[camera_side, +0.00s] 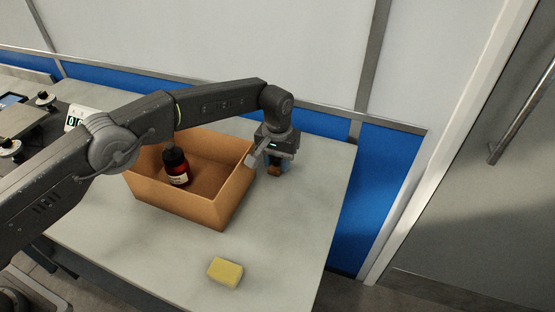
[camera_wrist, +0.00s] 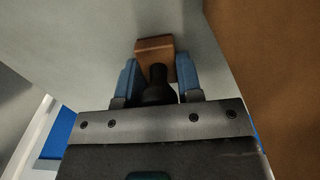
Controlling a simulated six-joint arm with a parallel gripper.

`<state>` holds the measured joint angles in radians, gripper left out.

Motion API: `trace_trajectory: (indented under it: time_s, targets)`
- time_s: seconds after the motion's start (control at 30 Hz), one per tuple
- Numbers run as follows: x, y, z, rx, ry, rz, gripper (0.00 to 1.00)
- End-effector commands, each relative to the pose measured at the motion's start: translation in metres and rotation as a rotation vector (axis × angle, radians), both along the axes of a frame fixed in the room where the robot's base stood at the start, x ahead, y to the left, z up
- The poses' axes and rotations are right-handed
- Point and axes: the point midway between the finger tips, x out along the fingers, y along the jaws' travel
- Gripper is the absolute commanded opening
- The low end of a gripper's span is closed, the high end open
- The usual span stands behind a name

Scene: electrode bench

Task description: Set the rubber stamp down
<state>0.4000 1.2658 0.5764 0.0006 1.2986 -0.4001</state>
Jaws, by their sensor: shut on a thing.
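The rubber stamp, with a dark handle and a brown base, shows in the wrist view (camera_wrist: 156,75) between the two blue fingers of my gripper (camera_wrist: 160,80). My gripper is shut on its dark handle. In the side view my gripper (camera_side: 277,166) points down just right of the cardboard box, and the stamp's brown base (camera_side: 275,172) shows below the fingers, at or close to the table top. I cannot tell whether the base touches the table (camera_side: 180,235).
An open cardboard box (camera_side: 215,205) stands left of my gripper, with a dark bottle with a red and white label (camera_side: 177,168) inside. A yellow sponge (camera_side: 225,271) lies near the table's front. The table right of the box is clear. A digital device (camera_side: 78,118) stands at the left.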

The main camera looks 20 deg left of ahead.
Motion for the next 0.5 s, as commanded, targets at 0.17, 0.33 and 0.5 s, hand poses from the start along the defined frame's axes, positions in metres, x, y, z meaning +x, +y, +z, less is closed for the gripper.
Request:
trace_trajectory:
  time_s: [0.17, 0.33, 0.5]
  targets:
    - [0.0001, 0.0000, -0.0031, 0.000, 0.000, 0.000, 0.09]
    - [0.0001, 0.0000, -0.0032, 0.000, 0.000, 0.000, 0.47]
    - [0.0000, 0.0000, -0.0032, 0.000, 0.000, 0.000, 0.59]
